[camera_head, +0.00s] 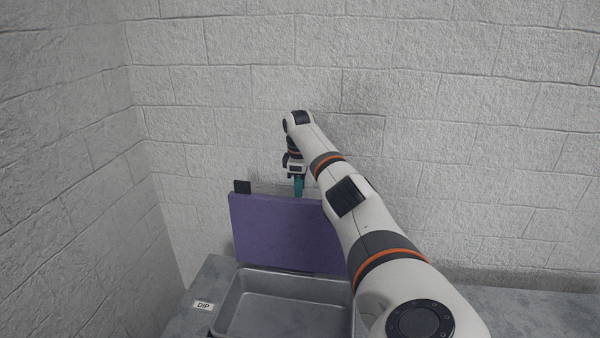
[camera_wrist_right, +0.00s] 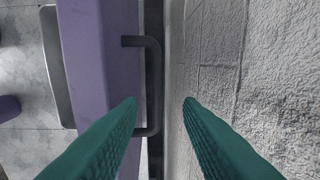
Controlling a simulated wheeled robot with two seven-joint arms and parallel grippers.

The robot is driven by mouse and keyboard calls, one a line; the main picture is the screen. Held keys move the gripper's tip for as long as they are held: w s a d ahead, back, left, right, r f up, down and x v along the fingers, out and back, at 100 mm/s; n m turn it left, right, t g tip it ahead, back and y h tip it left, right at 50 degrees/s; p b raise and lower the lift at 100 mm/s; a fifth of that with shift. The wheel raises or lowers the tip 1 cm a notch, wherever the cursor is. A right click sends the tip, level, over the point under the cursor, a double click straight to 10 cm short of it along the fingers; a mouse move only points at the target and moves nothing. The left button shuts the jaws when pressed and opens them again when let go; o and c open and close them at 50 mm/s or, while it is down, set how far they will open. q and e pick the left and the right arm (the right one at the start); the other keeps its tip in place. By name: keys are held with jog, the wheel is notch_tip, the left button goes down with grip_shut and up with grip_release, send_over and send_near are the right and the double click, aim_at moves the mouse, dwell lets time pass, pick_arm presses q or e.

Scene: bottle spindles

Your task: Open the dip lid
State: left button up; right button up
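The purple dip lid (camera_head: 285,235) stands raised, close to upright, at the back of a grey metal basin (camera_head: 228,302). A label reading DIP (camera_head: 203,306) is on the counter to the basin's left. My right gripper (camera_head: 298,188) is at the lid's top edge. In the right wrist view its two green fingers (camera_wrist_right: 160,101) are spread apart. The lid's dark handle (camera_wrist_right: 154,85) appears in the gap between them, nearer the left finger; I cannot tell whether they touch. The lid (camera_wrist_right: 98,60) is to the left there. My left gripper is not in view.
A block wall (camera_head: 450,130) stands close behind the lid, and another wall (camera_head: 70,180) is on the left. A grey counter (camera_head: 540,315) extends to the right. My right arm covers the right part of the basin and lid.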

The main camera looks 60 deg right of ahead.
notch_tip(320, 180, up, 5)
jog(key=shift+a+r, duration=0.15)
jog(key=shift+r, duration=0.05)
dwell(0.6)
